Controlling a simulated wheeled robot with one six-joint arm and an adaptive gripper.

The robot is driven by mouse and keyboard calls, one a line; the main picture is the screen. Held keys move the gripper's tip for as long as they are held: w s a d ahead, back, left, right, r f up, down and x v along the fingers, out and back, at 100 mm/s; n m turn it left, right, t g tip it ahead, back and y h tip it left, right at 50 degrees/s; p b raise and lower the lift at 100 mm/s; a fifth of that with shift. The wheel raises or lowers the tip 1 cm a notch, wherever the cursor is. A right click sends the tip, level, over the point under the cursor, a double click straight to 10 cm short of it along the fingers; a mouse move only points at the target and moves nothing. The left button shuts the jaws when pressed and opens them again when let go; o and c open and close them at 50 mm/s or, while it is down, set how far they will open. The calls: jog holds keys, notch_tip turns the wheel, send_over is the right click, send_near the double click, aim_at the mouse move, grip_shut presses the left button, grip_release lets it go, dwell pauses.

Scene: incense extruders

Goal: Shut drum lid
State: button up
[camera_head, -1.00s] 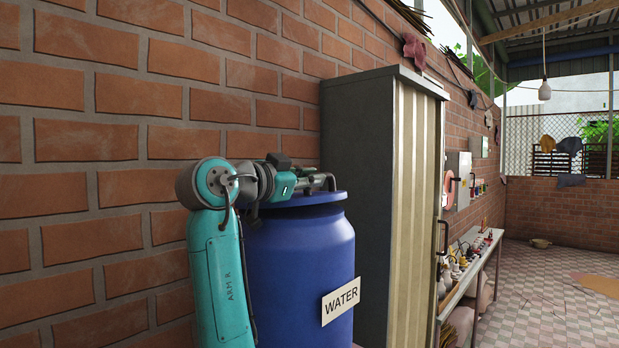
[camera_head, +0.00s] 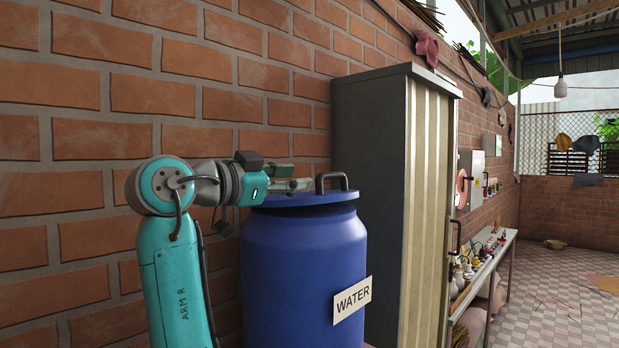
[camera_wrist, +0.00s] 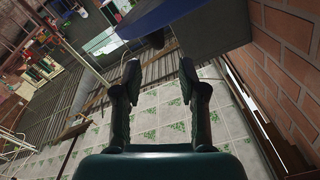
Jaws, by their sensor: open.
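The blue drum (camera_head: 300,265) with a WATER label stands against the brick wall. A dark arched handle (camera_head: 332,180) stands up from the lid. My gripper (camera_head: 300,184) is open just above the lid, left of the handle and apart from it. In the wrist view my gripper (camera_wrist: 158,78) shows its two fingers spread with nothing between them. A blue surface shows beyond the fingertips, perhaps the drum or lid.
A tall grey cabinet (camera_head: 368,150) stands close to the right of the drum. A bench (camera_head: 480,275) with several small bottles runs along the wall beyond it. The tiled floor (camera_head: 560,300) at right is open. The brick wall (camera_head: 90,120) is close behind my arm.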

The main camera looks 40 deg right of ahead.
jog(key=shift+s+a, duration=0.1)
jog(key=shift+a, duration=1.6)
jog(key=shift+c, duration=1.4)
jog(key=shift+d+r, duration=0.1)
jog(key=shift+r, duration=0.25)
jog(key=c, duration=0.4)
jog(key=r+n, duration=0.1)
jog(key=r, duration=0.1)
jog(key=d+r+n+y, duration=0.1)
jog(key=r, duration=0.2)
jog(key=d+r+n+y, duration=0.1)
jog(key=r+n, duration=0.1)
jog(key=shift+s+d+r, duration=0.15)
jog(key=shift+s+r, duration=0.05)
jog(key=shift+s, duration=0.1)
grip_shut()
send_over(325, 175)
jog(key=shift+f+n+y, duration=0.3)
jog(key=shift+f+y, duration=0.1)
jog(key=shift+f, duration=0.35)
jog(key=f, duration=0.3)
jog(key=shift+w+d, duration=0.15)
jog(key=shift+w, duration=0.1)
jog(key=shift+f, duration=0.55)
